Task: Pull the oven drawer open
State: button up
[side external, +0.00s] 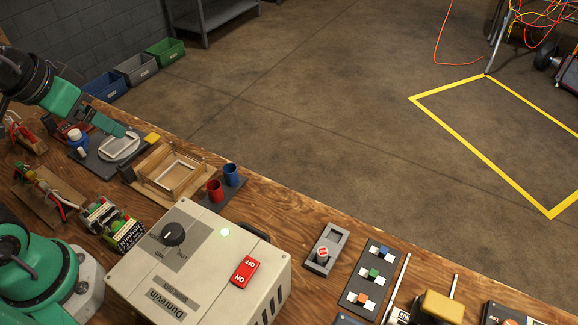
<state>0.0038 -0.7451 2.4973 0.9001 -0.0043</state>
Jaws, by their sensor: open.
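No drawer is clearly marked as the oven's. A small light-wood box with a pale inner frame (172,170) sits near the bench's far edge; I cannot tell whether it is the drawer or whether it is open. My gripper (122,132) is open at the end of the green arm, at the upper left. It is above a dark plate with a pale round disc (119,147), left of the wooden box and apart from it. Its fingertips are small here, and nothing shows between them.
A large beige box (200,265) with a knob, a red switch and a lit green lamp stands in front. Red (214,191) and blue (231,175) cups stand right of the wooden box. Wired parts (100,214) crowd the left.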

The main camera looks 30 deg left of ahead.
jog(key=g, duration=0.6)
send_over(253, 229)
notch_tip(253, 229, down, 12)
jog(key=shift+r, duration=0.2)
jog(key=shift+f, duration=0.1)
jog(key=shift+f, duration=3.75)
